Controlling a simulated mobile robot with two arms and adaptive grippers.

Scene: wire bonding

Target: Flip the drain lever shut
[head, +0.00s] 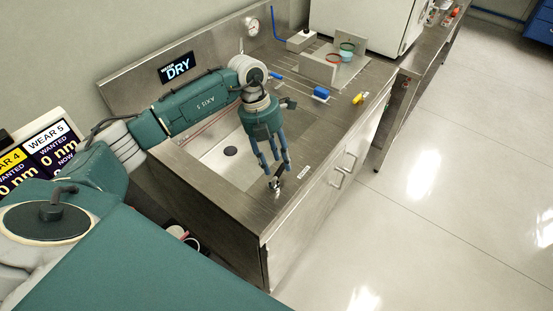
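The drain lever (277,185) appears as a small dark fitting with a bright metal part on the front rim of the steel sink counter, near a small white label (303,172). My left gripper (277,168) points down just above the lever. Its blue-grey fingers look spread apart, and nothing shows between them. I cannot tell whether a fingertip touches the lever, and its exact angle is too small to read. The sink basin (208,160) lies behind and left of the gripper, with a dark round drain (230,151) in its floor. My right gripper is not in view.
A blue block (321,94), a yellow item (358,98) and a metal fixture (320,68) stand on the counter's far part. Open floor (430,200) lies to the right.

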